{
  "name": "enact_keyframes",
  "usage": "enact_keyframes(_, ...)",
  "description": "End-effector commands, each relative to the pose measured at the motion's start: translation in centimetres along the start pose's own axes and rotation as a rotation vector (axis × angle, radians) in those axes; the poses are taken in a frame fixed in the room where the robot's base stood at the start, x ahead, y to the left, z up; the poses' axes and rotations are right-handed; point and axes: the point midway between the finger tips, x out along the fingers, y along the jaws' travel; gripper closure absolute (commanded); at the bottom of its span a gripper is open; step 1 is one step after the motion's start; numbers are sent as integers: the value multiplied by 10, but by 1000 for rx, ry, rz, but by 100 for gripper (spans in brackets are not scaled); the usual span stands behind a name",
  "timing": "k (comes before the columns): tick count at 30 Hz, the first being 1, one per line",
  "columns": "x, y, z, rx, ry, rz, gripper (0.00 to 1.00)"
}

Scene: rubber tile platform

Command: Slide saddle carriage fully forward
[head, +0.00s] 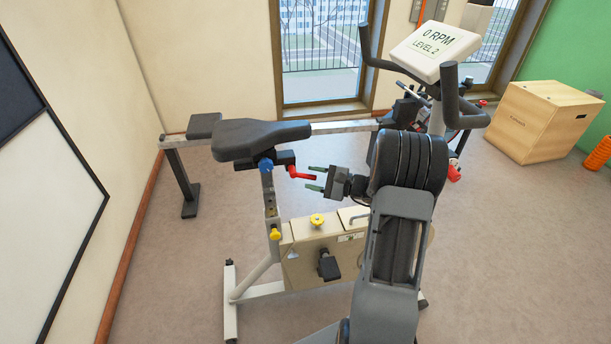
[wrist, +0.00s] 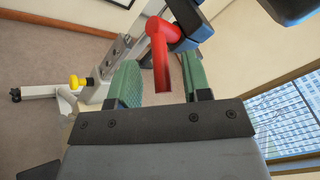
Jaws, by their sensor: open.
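The black saddle (head: 258,137) sits on a dark carriage (head: 285,158) atop the exercise bike's seat post (head: 270,195). A red lever (head: 302,174) sticks out from the carriage toward my gripper (head: 314,178). My gripper is open, with green finger pads, at the lever's end. In the wrist view the red lever (wrist: 159,50) hangs down between the two open fingers (wrist: 160,75), with space visible on both sides. The saddle's underside barely shows in the wrist view's top right corner.
A yellow knob (head: 275,233) is on the seat post, and another yellow knob (head: 317,219) is on the beige bike body (head: 310,255). The console (head: 435,48) reads 0 RPM, level 2. A rowing machine rail (head: 340,127) lies behind. A wooden box (head: 543,120) stands at right.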

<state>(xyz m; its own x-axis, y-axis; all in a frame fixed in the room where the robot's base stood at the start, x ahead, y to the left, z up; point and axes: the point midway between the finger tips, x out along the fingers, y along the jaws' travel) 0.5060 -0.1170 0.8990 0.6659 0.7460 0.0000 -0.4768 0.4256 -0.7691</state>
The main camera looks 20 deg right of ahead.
Motion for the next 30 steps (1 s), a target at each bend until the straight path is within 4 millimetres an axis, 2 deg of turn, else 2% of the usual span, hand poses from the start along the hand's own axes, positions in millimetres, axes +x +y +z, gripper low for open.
enact_keyframes(3, 15, 0, 0, 0, -2, 2, 56)
enact_keyframes(7, 23, 0, 0, 0, -1, 0, 56)
enact_keyframes(19, 28, 0, 0, 0, 0, 0, 56)
enact_keyframes(30, 28, 0, 0, 0, 0, 0, 90)
